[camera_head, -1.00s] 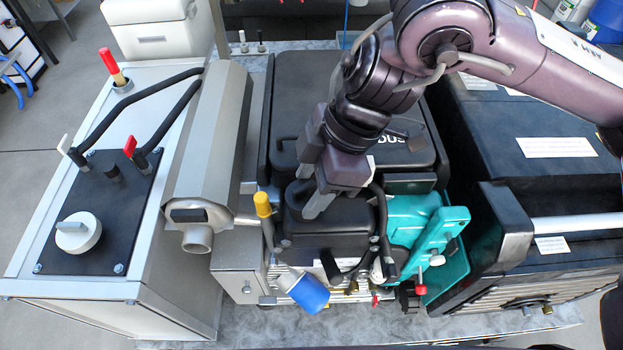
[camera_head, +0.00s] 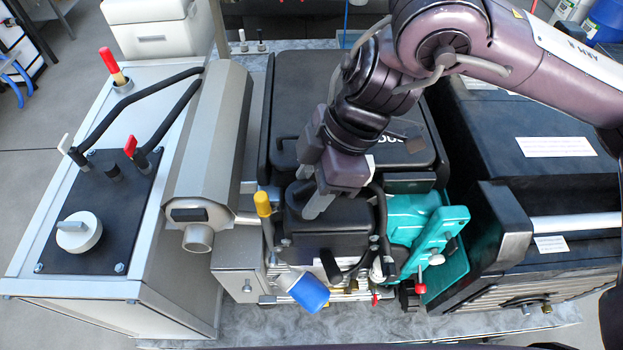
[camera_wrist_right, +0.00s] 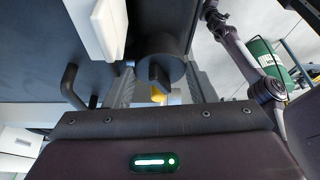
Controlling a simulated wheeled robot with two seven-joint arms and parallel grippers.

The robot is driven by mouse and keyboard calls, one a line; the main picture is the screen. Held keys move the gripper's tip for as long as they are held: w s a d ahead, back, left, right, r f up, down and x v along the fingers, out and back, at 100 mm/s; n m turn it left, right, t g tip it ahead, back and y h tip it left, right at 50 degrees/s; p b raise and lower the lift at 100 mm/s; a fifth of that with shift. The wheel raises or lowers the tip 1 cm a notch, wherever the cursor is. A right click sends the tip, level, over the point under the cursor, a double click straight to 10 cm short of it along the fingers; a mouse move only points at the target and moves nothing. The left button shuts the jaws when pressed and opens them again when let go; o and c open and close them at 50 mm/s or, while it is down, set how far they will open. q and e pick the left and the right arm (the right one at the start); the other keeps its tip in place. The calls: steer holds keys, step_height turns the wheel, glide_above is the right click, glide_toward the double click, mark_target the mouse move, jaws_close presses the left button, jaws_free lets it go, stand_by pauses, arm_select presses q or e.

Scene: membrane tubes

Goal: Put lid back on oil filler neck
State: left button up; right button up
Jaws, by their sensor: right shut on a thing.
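My right gripper (camera_head: 313,203) is over the black engine cover at the front of the engine, pointing down. In the right wrist view its two fingers (camera_wrist_right: 160,88) are shut on a dark round lid (camera_wrist_right: 164,52), by the raised tab on its top. In the head view the lid (camera_head: 298,190) shows only in part beside the fingers, low over the black cover (camera_head: 328,235). The oil filler neck is hidden under the lid and gripper. I cannot tell whether the lid touches the neck. My left gripper is not in view.
A yellow-capped post (camera_head: 262,204) stands close left of the gripper. A blue filter (camera_head: 309,293) is in front. A teal housing (camera_head: 425,240) and black hoses are close on the right. A grey metal duct (camera_head: 210,150) and a panel box are further left.

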stand_by(0.6)
stand_by(0.3)
steer(key=o, duration=1)
steer(key=shift+c, duration=0.2)
steer(key=shift+o, duration=0.4)
steer(key=shift+s+r, duration=0.1)
steer(key=shift+s, duration=0.15)
steer(key=shift+w, duration=0.15)
steer(key=shift+c, duration=0.8)
steer(key=shift+o, duration=1)
